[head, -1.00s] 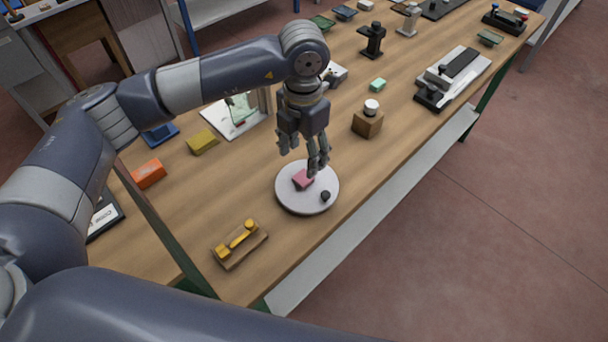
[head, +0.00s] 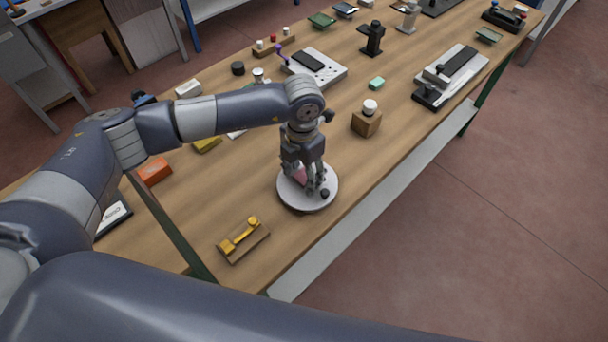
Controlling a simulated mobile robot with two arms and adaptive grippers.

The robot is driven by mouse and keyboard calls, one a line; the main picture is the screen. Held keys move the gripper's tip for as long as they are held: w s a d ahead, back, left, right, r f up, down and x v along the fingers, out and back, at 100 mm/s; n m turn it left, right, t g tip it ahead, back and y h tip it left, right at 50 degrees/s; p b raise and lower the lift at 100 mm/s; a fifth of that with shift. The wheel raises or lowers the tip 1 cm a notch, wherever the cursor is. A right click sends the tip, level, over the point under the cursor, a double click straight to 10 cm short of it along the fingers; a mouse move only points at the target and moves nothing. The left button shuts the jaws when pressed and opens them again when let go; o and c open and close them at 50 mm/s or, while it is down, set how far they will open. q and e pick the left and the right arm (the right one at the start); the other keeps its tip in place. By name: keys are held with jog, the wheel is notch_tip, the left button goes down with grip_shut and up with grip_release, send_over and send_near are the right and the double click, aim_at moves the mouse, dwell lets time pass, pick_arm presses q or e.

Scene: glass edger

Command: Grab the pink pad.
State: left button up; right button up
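The pink pad (head: 299,174) lies on a round white disc (head: 293,199) near the front edge of the wooden bench. My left gripper (head: 302,180) points down over the disc, with its fingers apart on either side of the pad. The fingers and palm hide much of the pad. I see no clear sign that the fingers press on it. My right gripper is not in view.
A small black knob (head: 325,193) sits on the disc beside the fingers. A yellow-handled tool on a wooden block (head: 242,240) lies nearer. A wooden block with a white knob (head: 367,122) stands behind right. An orange block (head: 155,171) lies left.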

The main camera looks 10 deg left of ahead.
pick_arm(q)
jog(key=c, duration=0.5)
jog(key=shift+r, duration=0.1)
